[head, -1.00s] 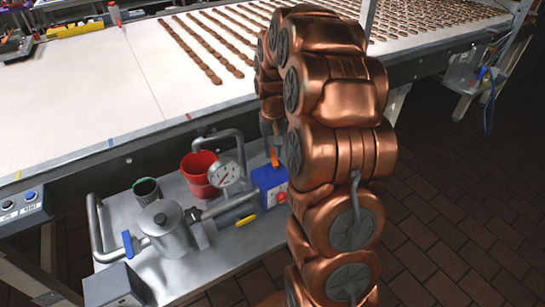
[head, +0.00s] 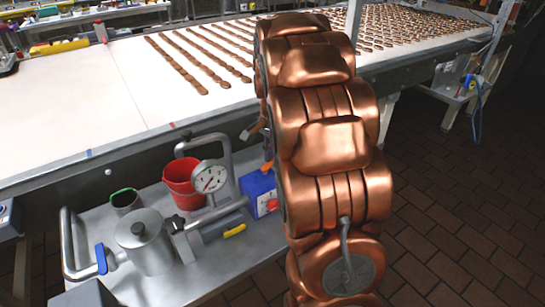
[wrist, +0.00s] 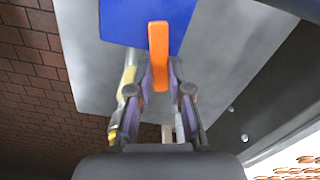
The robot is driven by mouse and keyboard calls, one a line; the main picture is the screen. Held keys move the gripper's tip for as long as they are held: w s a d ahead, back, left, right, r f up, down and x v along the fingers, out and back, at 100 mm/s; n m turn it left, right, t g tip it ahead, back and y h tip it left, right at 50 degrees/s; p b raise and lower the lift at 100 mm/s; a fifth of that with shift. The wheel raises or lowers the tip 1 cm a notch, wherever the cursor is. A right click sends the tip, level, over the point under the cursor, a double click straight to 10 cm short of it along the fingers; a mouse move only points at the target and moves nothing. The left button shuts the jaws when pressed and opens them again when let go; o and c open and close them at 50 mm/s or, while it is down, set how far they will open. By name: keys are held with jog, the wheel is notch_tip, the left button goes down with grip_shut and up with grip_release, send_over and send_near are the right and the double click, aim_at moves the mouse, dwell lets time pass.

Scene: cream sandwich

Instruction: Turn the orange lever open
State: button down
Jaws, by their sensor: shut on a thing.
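The orange lever (wrist: 158,40) is a straight bar on the blue box (wrist: 120,18). In the wrist view, my gripper (wrist: 160,80) has its two fingertips closed around the lever's near end. In the head view, the blue box (head: 255,187) stands on the metal cart, beside my copper arm. Only a small slanted piece of the orange lever (head: 266,166) shows there, at the box's top. My arm hides most of the gripper in that view.
The metal cart (head: 205,270) also carries a pressure gauge (head: 209,178), a red bucket (head: 180,185), a metal pot (head: 147,240), and a yellow-handled valve (head: 234,230). The conveyor (head: 70,110) with rows of chocolates runs just behind. Brick floor lies to the right.

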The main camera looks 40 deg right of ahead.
jog(key=shift+s+d+m, duration=0.1)
jog(key=shift+s+m, duration=0.25)
jog(key=shift+m, duration=0.65)
jog(key=c, duration=1.1)
grip_release()
jog(key=shift+r, duration=0.1)
notch_tip(320, 180, up, 12)
jog(key=shift+f, duration=0.1)
